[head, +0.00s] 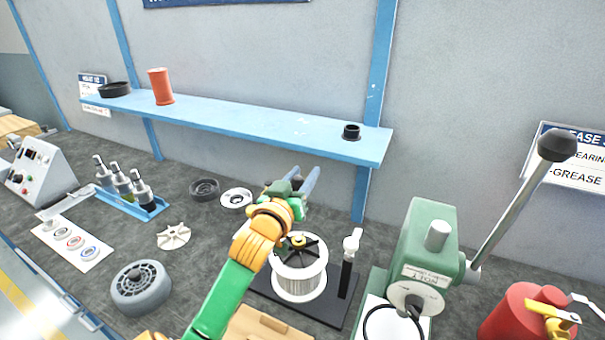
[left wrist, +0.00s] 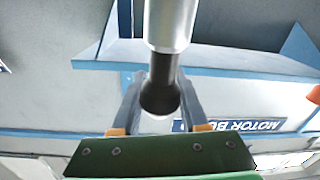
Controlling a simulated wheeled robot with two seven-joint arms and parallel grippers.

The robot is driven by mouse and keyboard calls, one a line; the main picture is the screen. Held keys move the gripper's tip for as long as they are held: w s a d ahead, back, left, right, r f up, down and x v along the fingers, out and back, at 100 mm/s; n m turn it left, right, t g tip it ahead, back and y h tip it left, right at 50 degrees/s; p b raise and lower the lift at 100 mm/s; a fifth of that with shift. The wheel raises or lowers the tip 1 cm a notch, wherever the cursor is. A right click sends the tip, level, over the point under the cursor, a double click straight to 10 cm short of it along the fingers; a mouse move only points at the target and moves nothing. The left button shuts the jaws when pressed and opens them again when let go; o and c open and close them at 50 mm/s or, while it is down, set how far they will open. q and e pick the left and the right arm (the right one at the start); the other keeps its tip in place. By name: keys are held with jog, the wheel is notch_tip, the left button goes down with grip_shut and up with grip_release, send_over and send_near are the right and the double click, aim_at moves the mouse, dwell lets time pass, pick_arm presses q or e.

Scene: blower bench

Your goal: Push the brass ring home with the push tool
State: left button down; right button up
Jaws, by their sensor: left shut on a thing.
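My left gripper (head: 311,181) reaches over the bench, just behind and above the white ribbed blower drum (head: 300,277). In the left wrist view the gripper (left wrist: 160,103) is shut on what looks like the push tool, with a black rounded grip (left wrist: 162,88) between the fingers and a thick silver cylinder (left wrist: 172,22) beyond it. In the head view the gripper mostly hides this tool. A small brass ring (head: 298,241) shows at the hub of the black spider on the drum. How deep it sits cannot be told. My right gripper is out of view.
The drum stands on a black base (head: 327,305) beside a black post with a white top (head: 352,243). A green lever press (head: 428,245) stands to the right. A blue shelf (head: 250,118) runs behind. Loose parts, including a grey wheel (head: 140,288), lie to the left.

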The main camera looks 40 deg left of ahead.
pick_arm(q)
jog(key=shift+f+b, duration=0.8)
notch_tip(320, 180, down, 4)
jog(key=b, duration=0.2)
jog(key=shift+r+b, duration=0.1)
jog(key=shift+b, duration=0.25)
jog(key=shift+f+b, duration=0.55)
jog(key=shift+f, duration=0.3)
dwell(0.6)
notch_tip(320, 180, up, 7)
jog(key=p, duration=0.8)
